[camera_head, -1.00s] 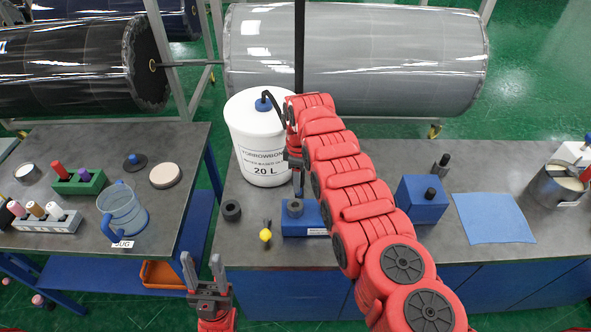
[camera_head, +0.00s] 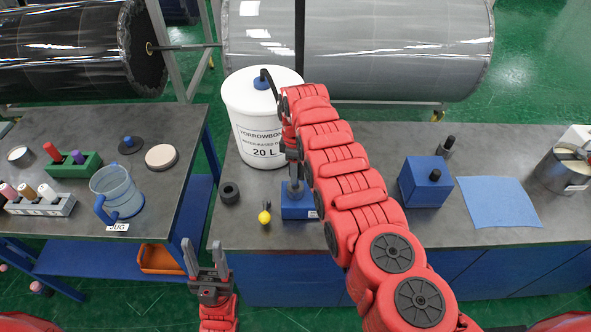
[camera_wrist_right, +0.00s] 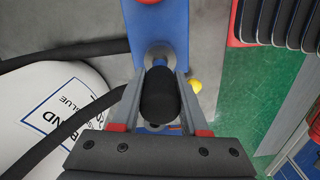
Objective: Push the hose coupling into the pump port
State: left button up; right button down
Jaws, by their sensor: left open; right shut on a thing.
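My right gripper (camera_head: 294,168) is above the blue pump block (camera_head: 299,208) on the middle bench, pointing down. In the right wrist view my right gripper (camera_wrist_right: 160,110) is shut on the black hose coupling (camera_wrist_right: 159,98). The coupling's far end is lined up with the grey round port (camera_wrist_right: 160,55) on the blue block (camera_wrist_right: 170,25). It covers part of the port, so I cannot tell whether it touches or is inside. My left gripper (camera_head: 207,262) is open and empty, in front of the bench and away from the block.
A white 20 L bucket (camera_head: 258,120) with a black hose at its blue cap stands behind the block. A black ring (camera_head: 229,192) and a yellow item (camera_head: 264,217) lie at left. Another blue block (camera_head: 425,182) and a blue cloth (camera_head: 498,202) are at right.

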jog(key=shift+r, duration=0.1)
jog(key=shift+f, duration=0.35)
dwell(1.0)
jog(key=shift+f+b, duration=1.85)
dwell(1.0)
jog(key=shift+c, duration=1.7)
grip_release()
jog(key=shift+r, duration=0.15)
